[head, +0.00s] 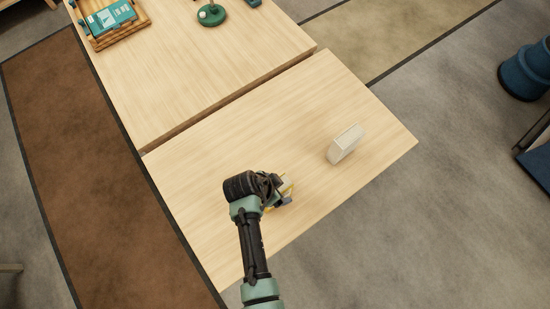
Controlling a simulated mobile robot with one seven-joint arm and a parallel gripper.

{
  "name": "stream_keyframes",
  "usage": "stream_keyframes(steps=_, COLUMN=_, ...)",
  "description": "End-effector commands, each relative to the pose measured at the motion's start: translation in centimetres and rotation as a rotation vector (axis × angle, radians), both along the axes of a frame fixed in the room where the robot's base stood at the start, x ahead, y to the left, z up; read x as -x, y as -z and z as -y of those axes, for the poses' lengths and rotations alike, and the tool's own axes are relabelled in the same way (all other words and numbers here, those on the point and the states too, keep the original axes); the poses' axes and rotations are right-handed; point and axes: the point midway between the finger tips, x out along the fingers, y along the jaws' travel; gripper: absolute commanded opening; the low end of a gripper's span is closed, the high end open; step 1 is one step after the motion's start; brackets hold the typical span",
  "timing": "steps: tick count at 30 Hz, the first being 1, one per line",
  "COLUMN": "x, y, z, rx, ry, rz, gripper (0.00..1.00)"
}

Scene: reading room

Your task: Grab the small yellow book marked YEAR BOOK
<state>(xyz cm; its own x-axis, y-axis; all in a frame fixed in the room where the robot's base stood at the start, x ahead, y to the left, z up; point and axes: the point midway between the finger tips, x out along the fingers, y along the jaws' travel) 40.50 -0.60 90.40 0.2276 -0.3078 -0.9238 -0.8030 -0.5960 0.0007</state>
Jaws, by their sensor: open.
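A small yellow object, which looks like the yellow book (288,188), is on the near wooden table beside and partly under my gripper. Only its yellow edges and a pale side show; most of it is hidden by the gripper, and no marking can be read. My gripper (281,197) is open and low over the table at the book. I cannot tell whether the fingers are around the book or only beside it.
A cream block-like object (346,143) stands on the near table (225,150) to the right. A narrow gap separates the far table (200,70), which holds a wooden tray (93,36) with a teal book (111,17) and a green object (211,15). A blue container (526,70) stands on the floor.

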Motion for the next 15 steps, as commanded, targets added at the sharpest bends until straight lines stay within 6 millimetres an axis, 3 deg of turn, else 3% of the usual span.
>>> stream_keyframes(steps=15, x=-0.12, y=0.65, z=0.19, rx=0.000, ry=0.000, rz=0.000, gripper=0.85)
